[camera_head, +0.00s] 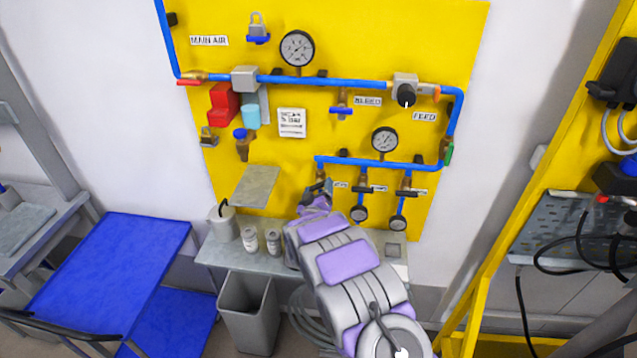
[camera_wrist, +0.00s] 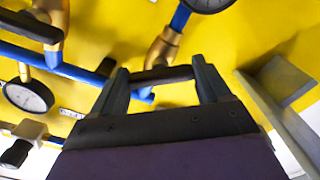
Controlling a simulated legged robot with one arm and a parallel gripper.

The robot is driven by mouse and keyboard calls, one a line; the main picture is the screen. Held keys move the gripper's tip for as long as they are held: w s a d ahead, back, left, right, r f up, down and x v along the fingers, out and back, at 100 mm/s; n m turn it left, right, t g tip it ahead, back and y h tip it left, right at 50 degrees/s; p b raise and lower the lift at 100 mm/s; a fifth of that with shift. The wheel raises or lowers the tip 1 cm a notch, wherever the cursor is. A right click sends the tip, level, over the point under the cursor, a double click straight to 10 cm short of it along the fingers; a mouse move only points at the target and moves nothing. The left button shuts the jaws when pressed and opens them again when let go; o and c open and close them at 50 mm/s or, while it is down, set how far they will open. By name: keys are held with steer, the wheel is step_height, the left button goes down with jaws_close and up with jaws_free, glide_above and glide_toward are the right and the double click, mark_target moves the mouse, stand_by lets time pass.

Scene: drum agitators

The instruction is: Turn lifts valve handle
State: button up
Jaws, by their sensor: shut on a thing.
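In the wrist view, a black valve handle (camera_wrist: 163,77) lies between the two fingers of my gripper (camera_wrist: 160,72), which is shut on it. The handle sits at a brass valve body (camera_wrist: 163,45) with blue pipe beside it. In the head view, my gripper (camera_head: 319,192) is at the leftmost valve of the lower blue pipe (camera_head: 375,163). My arm and gripper hide most of that valve and its handle. Two more brass valves, the middle one (camera_head: 363,180) and the right one (camera_head: 407,180), hang from the same pipe. Their small labels are too small to read.
The yellow panel (camera_head: 350,45) carries gauges and an upper blue pipe (camera_head: 335,83). A tilted grey plate (camera_head: 255,186) is left of my gripper. Below is a grey shelf (camera_head: 221,254) with small containers. A blue table (camera_head: 115,262) stands at left, a yellow frame (camera_head: 540,190) at right.

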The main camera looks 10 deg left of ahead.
steer(key=n+p, duration=0.1)
steer(key=n, duration=0.2)
steer(key=n+p, duration=0.1)
steer(key=n, duration=0.1)
steer(key=shift+a+r+n+p, duration=0.15)
steer(key=shift+n+p, duration=0.15)
steer(key=shift+n, duration=0.1)
steer(key=n+p, duration=0.1)
steer(key=n, duration=0.4)
stand_by(0.4)
steer(key=o, duration=1)
steer(key=shift+a+f, duration=0.2)
steer(key=shift+a, duration=0.05)
steer(key=shift+d, duration=0.15)
